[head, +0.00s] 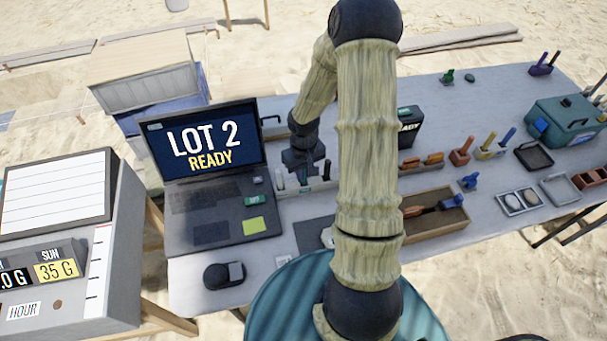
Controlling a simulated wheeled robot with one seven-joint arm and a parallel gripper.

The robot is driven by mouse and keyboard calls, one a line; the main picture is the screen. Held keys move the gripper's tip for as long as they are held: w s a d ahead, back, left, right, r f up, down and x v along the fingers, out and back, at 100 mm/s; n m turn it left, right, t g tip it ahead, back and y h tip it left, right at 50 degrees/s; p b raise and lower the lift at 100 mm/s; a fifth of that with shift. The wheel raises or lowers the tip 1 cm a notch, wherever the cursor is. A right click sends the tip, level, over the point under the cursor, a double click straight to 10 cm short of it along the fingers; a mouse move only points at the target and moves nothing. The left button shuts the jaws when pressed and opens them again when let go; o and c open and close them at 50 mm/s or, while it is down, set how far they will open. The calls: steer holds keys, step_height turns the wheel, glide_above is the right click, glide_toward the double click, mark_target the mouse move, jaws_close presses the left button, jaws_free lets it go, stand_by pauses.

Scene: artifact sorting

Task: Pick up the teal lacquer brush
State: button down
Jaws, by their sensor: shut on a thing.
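My gripper (304,174) points down over a low pale rack (308,188) just right of the laptop, behind my arm's upper links. It is shut on a slim greenish piece that shows only as a few pixels below the dark wrist; it appears to be the teal lacquer brush. Its lower end and whether it touches the rack are too small to tell. A pale upright handle (280,180) stands in the rack to the left of the gripper, and a dark one (326,170) to the right.
A laptop (212,215) reading "LOT 2 READY" stands close on the left. A wooden tray (440,225) with brushes lies right of my arm. Several coloured holders (462,155), a teal box (572,122) and dark trays fill the right side. A black sign box (405,130) stands behind.

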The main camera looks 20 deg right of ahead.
steer(key=shift+r, duration=0.1)
step_height(320, 180, up, 10)
steer(key=shift+f+p, duration=0.1)
steer(key=shift+p, duration=0.45)
steer(key=shift+d, duration=0.1)
